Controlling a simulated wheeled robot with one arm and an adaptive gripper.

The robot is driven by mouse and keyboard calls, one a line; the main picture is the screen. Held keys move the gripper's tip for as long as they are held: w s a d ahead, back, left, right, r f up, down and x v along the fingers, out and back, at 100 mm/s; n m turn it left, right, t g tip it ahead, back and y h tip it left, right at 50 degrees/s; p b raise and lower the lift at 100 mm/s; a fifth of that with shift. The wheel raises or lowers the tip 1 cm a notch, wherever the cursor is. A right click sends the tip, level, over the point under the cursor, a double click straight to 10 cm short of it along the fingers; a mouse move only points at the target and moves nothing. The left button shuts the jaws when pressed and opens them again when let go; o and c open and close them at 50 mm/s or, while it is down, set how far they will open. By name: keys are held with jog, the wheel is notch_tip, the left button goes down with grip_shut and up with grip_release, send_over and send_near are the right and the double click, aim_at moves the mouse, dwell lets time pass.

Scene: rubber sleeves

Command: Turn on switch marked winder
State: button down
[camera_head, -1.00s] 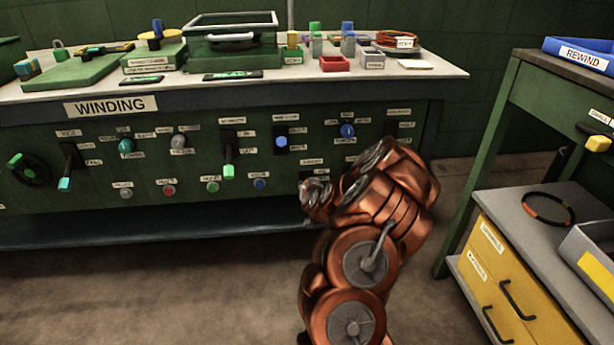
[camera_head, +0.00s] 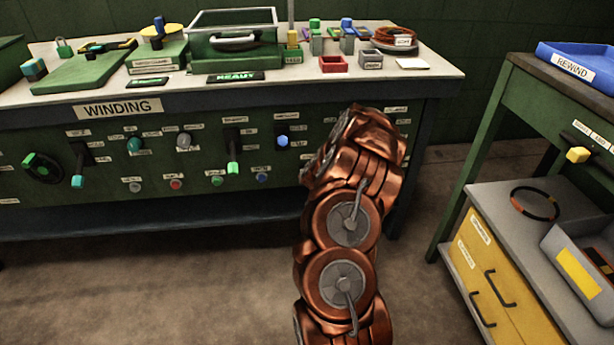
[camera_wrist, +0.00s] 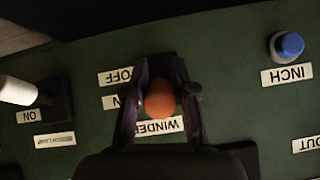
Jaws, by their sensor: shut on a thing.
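In the wrist view, an orange round knob (camera_wrist: 160,102) sits between the two dark fingers of my gripper (camera_wrist: 160,92). The fingers are shut on it from both sides. A dark switch base (camera_wrist: 156,66) shows behind the knob. A WINDER label (camera_wrist: 160,126) lies just below the knob, partly covered, and reads upside down. An OFF label (camera_wrist: 115,76) is up and left of the knob, with a partly covered ON label (camera_wrist: 112,101) beneath it. In the head view my copper arm hides the gripper and this switch.
A blue INCH button (camera_wrist: 290,45) is at upper right in the wrist view; a white-ended lever (camera_wrist: 16,90) is at left. In the head view, the WINDING bench (camera_head: 118,108) carries several other controls. A green table with yellow drawers (camera_head: 478,247) stands at right.

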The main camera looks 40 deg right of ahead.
jog(key=c, duration=0.9)
grip_release()
jog(key=shift+s+a+r, duration=0.2)
jog(key=shift+s+r, duration=0.15)
jog(key=shift+r, duration=0.2)
jog(key=shift+v, duration=5.35)
jog(key=shift+a+f, duration=0.1)
